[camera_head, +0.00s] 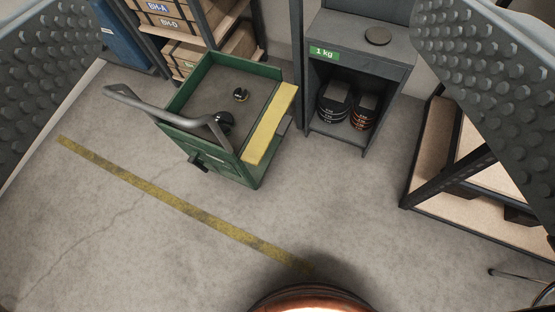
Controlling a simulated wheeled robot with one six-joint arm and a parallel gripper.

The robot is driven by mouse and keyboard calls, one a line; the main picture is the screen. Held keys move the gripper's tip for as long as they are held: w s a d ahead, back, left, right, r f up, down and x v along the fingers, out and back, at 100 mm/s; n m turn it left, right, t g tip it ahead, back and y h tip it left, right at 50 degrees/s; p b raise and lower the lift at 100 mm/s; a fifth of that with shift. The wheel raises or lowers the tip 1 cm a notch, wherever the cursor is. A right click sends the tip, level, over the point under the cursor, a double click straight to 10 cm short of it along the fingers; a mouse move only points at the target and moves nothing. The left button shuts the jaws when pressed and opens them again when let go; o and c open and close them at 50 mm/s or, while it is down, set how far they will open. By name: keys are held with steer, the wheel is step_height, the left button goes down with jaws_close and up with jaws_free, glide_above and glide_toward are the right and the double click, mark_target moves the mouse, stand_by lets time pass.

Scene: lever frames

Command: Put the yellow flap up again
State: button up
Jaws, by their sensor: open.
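The yellow flap (270,124) is a long flat panel along the right edge of a green cart (244,175). Its broad face shows from above, and a small grey piece sticks out beside it. I cannot tell its exact tilt. A grey bent handle (160,110) runs along the cart's left and front side. My gripper (265,40) is open, with its studded grey pads at the upper left and upper right edges of the view. The cart appears between the pads, some distance off, and nothing is held.
Two dark round things sit in the cart's tray (210,85). Right of the cart stands a grey cabinet (350,45) marked 1 kg, with stacked discs inside. Shelves with boxes (170,20) stand behind. A wooden rack (430,150) is at right. Floor with a yellow line (180,205) is clear in front.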

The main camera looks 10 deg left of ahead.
steer(key=w+d+f+m+g+y, duration=0.2)
steer(key=w+f+m+g, duration=0.15)
steer(key=w+f, duration=0.6)
steer(key=w+d+f+m+g+y, duration=0.1)
steer(key=w+f+m+g+y, duration=0.25)
steer(key=f, duration=1.05)
steer(key=w+d+f+m+g+y, duration=0.15)
steer(key=w+f+g, duration=0.35)
steer(key=w+f, duration=0.5)
steer(key=w+d+f+m+t+y, duration=0.1)
steer(key=d+f+m+t+y, duration=0.25)
steer(key=f, duration=0.75)
steer(key=w+d+f+m+y, duration=0.2)
steer(key=d+f+m, duration=0.3)
steer(key=f, duration=0.5)
steer(key=w+d+f+m+t+y, duration=0.1)
steer(key=d+f+m+t+y, duration=0.3)
steer(key=f, duration=0.7)
steer(key=m+g, duration=0.1)
steer(key=g, duration=0.1)
glide_toward(275, 123)
steer(key=shift+h, duration=0.35)
steer(key=x, duration=0.5)
steer(key=shift+w+f, duration=0.1)
steer(key=shift+w, duration=0.05)
